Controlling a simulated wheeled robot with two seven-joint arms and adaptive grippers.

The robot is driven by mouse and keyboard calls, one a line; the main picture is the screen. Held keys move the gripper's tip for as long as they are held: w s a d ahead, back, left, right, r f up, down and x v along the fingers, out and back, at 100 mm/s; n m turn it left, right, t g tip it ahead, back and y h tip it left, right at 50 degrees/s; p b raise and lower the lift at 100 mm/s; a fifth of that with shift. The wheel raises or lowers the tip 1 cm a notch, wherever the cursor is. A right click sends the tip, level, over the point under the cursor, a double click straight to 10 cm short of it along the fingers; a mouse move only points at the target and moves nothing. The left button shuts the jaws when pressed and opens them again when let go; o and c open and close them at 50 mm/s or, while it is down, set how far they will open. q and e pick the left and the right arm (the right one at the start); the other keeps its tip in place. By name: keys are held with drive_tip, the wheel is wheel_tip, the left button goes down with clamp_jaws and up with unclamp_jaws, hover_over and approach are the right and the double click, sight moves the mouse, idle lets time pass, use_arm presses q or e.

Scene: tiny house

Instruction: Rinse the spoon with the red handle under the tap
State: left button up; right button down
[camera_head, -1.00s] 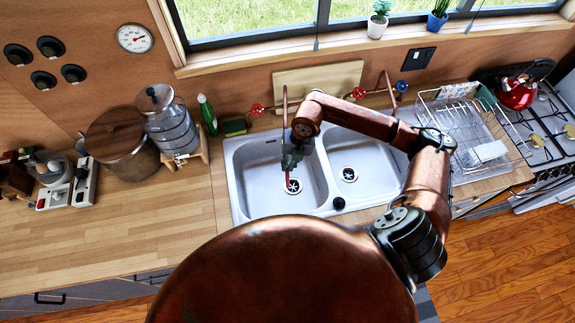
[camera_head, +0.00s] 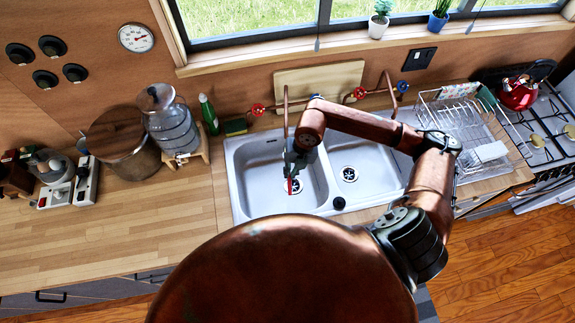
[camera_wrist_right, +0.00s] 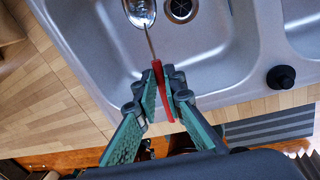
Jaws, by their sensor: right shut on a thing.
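My right gripper (camera_head: 291,172) is over the left sink basin (camera_head: 255,195). In the right wrist view its two green fingers (camera_wrist_right: 163,78) are shut on the red handle (camera_wrist_right: 160,88) of the spoon. The metal neck and bowl (camera_wrist_right: 140,12) of the spoon point away from the gripper, and the bowl is cut by the top edge. In the head view only a short red piece of the handle (camera_head: 290,187) shows below the fingers. The copper tap (camera_head: 286,108) stands behind the left basin, close to the gripper. I cannot tell whether water runs. My left gripper is not in view.
The right basin (camera_head: 365,185) lies under my arm. A dish rack (camera_head: 470,125) stands right of the sink. The front left wooden counter (camera_head: 110,230) is clear.

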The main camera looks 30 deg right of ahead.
drive_tip(key=shift+s+a, duration=0.85)
drive_tip(key=shift+s, duration=0.15)
drive_tip(key=shift+s+a, duration=0.8)
drive_tip(key=shift+s, duration=0.2)
drive_tip(key=s+a+r+p, duration=0.3)
drive_tip(key=s+r, duration=0.1)
idle(0.5)
drive_tip(key=shift+w, duration=0.1)
idle(0.7)
